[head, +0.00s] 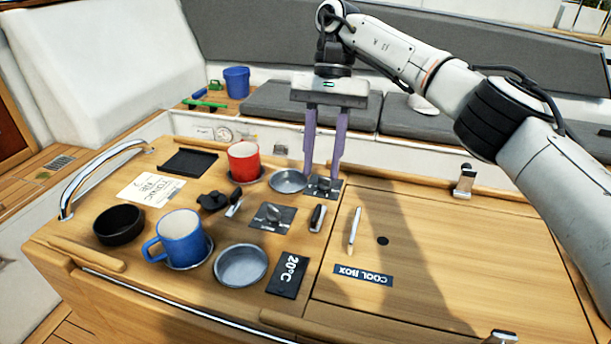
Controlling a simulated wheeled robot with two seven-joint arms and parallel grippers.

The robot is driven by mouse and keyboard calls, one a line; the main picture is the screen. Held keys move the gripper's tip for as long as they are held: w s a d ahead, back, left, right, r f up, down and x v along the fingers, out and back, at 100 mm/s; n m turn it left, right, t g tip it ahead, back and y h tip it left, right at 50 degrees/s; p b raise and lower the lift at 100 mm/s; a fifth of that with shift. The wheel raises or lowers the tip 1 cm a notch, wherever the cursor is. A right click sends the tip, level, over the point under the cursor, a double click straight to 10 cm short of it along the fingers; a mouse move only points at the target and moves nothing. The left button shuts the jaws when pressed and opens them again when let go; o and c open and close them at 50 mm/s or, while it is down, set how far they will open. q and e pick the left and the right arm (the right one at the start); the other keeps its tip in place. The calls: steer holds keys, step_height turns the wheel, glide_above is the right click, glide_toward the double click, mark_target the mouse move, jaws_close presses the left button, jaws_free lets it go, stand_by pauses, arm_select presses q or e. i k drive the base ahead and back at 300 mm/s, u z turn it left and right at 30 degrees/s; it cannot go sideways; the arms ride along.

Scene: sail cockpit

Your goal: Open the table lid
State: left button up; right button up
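The table lid (455,270) is the wooden panel on the right of the table. It lies flat and closed, with an upside-down COOL BOX label (363,275), a pale bar-shaped handle (354,231) and a small dark hole. Metal latches sit at its far edge (464,181) and near edge (501,338). My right gripper (322,176) points down over the back of the table, left of the lid. Its two purple fingers are apart, above a small dark plate with a knob (323,187). I cannot tell whether they touch it. My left gripper is out of view.
Left of the lid stand a red mug (243,161), a blue mug (181,238), metal dishes (241,266), a black bowl (119,225), another knob plate (272,217) and a 20°C sign (288,275). A metal rail (95,172) rises at the left.

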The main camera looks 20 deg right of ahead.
mark_target(452, 269)
steer(key=k, duration=1)
